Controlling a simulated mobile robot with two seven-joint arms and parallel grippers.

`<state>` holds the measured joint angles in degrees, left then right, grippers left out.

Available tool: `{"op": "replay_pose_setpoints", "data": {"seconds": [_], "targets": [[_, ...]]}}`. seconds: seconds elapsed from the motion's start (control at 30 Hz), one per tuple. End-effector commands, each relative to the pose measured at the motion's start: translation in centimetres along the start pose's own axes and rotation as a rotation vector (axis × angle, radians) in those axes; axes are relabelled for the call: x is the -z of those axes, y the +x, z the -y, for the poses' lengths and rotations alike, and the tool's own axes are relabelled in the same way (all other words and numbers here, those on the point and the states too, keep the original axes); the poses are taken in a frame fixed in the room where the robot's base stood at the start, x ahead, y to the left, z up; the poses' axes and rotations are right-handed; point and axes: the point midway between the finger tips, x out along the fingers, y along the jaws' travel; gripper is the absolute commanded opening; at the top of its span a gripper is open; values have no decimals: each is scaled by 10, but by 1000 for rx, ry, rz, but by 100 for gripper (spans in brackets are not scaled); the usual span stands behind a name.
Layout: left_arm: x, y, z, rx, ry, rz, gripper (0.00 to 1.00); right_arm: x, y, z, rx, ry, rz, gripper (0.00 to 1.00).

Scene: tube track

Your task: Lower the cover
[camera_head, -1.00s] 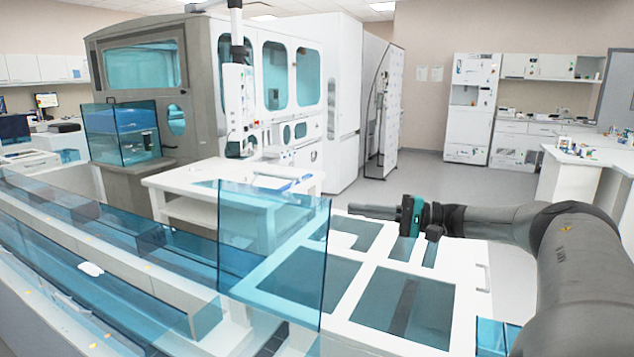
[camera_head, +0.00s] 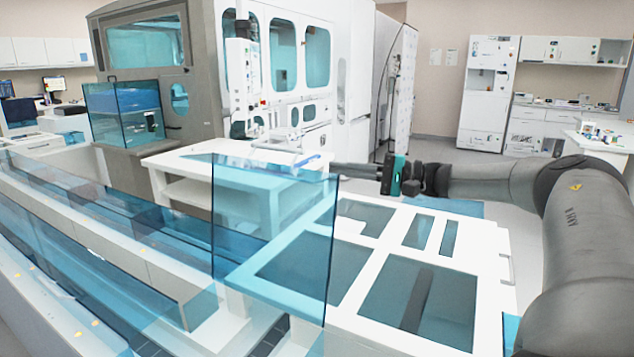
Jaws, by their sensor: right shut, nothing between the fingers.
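A white-framed cover (camera_head: 345,318) with several blue-tinted panes is at the lower middle. It looks roughly flat, but its exact tilt is hard to tell. A clear blue upright panel (camera_head: 275,240) stands at its left side and overlaps it in the picture. My right gripper (camera_head: 334,171) is shut and empty, pointing left near the far end of the cover. Its fingertips are just right of the upright panel's top corner. I cannot tell for sure whether they touch anything. My left gripper is out of view.
The tube track (camera_head: 100,225) with blue transparent walls runs along the left. A white table (camera_head: 190,160) stands behind the upright panel, with a large grey and white machine (camera_head: 145,60) behind it. Floor (camera_head: 450,155) is open beyond my right arm.

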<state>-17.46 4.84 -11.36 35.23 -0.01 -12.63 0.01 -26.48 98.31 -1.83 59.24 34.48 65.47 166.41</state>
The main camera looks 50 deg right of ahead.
Motion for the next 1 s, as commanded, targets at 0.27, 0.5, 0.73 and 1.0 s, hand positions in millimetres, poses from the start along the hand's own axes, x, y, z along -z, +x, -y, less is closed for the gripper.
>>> {"op": "replay_pose_setpoints", "data": {"seconds": [0.27, 0.5, 0.73, 1.0], "targets": [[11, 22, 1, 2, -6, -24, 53, 0, 32, -4, -5, 1, 2, 0], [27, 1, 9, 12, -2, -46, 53, -13, 39, 5, 5, 4, 1, 0], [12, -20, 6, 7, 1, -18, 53, -28, 43, 5, 3, 3, 1, 0], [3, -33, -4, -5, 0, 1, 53, -38, 45, 1, 1, 3, 1, 0]]}}
